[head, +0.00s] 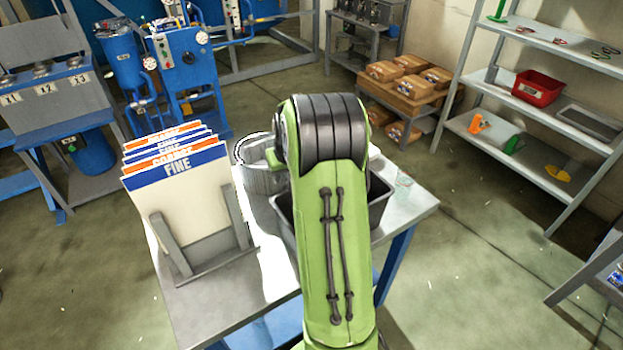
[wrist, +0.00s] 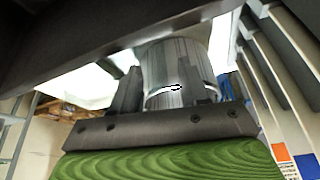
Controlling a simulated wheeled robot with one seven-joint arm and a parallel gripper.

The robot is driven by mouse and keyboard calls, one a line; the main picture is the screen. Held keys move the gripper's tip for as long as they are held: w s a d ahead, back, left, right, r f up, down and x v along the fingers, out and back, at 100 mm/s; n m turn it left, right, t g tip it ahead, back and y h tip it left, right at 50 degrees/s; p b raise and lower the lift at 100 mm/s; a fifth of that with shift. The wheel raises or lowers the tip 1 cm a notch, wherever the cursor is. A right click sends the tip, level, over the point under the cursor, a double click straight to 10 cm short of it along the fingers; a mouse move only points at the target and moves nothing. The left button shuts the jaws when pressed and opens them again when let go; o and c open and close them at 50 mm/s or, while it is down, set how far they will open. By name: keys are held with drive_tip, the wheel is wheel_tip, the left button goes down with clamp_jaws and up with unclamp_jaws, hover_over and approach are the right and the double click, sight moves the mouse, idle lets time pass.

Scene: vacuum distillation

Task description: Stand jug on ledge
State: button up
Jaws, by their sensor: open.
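The jug looks like a grey metal vessel (head: 262,182) on the table, just left of my arm, which partly covers it. In the head view my arm hides the gripper. Which surface is the ledge is not clear; a grey shelf rack (head: 545,80) stands at the right.
The metal table (head: 215,300) also holds a rack of filter sheets (head: 180,205) at the left and a dark bin (head: 380,195) partly behind my arm. The shelves hold a red bin (head: 538,88) and small tools. Cardboard boxes (head: 405,75) sit behind.

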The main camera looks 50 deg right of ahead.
sight(284, 180)
drive_tip(key=x, duration=0.2)
drive_tip(key=b+x, duration=0.1)
drive_tip(key=x, duration=0.2)
drive_tip(key=shift+w+d+f, duration=0.15)
drive_tip(key=shift+w, duration=0.2)
drive_tip(key=shift+s, duration=0.1)
drive_tip(key=shift+c, duration=0.2)
clamp_jaws()
